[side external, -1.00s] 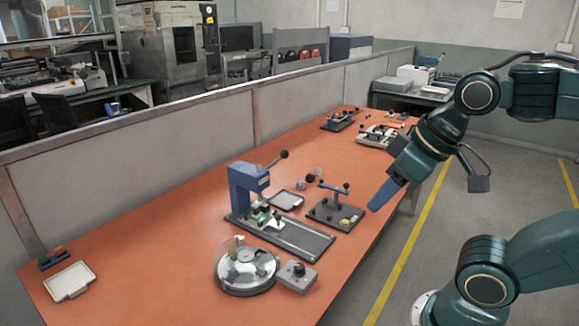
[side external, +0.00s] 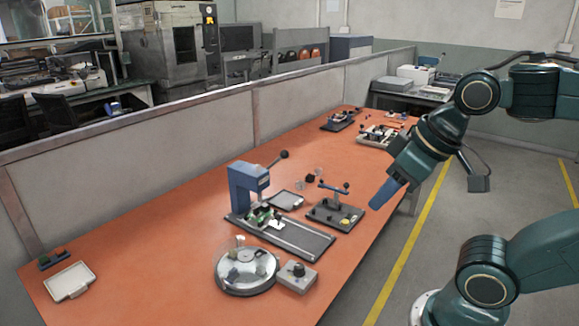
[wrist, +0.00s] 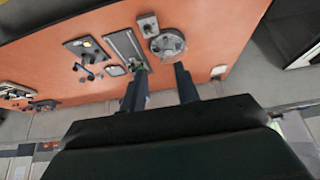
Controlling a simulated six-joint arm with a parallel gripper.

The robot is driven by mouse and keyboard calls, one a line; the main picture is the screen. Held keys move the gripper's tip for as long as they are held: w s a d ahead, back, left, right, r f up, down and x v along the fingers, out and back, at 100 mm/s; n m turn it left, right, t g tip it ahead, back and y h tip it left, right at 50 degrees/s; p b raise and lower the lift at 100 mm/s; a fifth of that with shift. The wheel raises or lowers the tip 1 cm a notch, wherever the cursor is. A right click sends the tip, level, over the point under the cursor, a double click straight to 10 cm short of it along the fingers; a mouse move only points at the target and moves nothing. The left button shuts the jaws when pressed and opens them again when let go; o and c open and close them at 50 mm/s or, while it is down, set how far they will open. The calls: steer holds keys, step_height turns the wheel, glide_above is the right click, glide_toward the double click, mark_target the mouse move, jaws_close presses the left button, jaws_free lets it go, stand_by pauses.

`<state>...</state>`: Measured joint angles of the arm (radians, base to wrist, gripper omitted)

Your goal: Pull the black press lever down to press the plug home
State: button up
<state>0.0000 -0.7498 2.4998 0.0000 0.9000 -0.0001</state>
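The blue bench press (side external: 247,190) stands upright on a long grey base plate near the middle of the orange table. Small green and white parts (side external: 262,218) sit under the press head; I cannot make out the plug. The press base (wrist: 124,47) shows beyond the fingers.
A round clear-topped dish (side external: 246,272) and a grey knob box (side external: 297,277) stand in front of the press. A fixture with a blue handle (side external: 335,212) and a small tray (side external: 286,200) stand to its right. A white tray (side external: 69,281) lies far left.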

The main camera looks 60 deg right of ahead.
steer(key=shift+w+r, duration=0.25)
steer(key=shift+w, duration=0.05)
jaws_close()
steer(key=w+d+r+n, duration=0.1)
steer(key=w+d+r, duration=0.25)
steer(key=w, duration=0.65)
steer(key=w+d+r+n, duration=0.1)
steer(key=w+d+r, duration=0.25)
steer(key=w, duration=0.65)
steer(key=w+d+f+n, duration=0.1)
steer(key=w+d+f, duration=0.2)
steer(key=w+d, duration=0.4)
steer(key=w+d+f+n+h, duration=0.1)
steer(key=w+d+f+n, duration=0.1)
steer(key=w+d, duration=0.5)
steer(key=w+f, duration=0.1)
steer(key=w, duration=0.4)
steer(key=shift+d+f, duration=0.3)
steer(key=shift+f, duration=0.05)
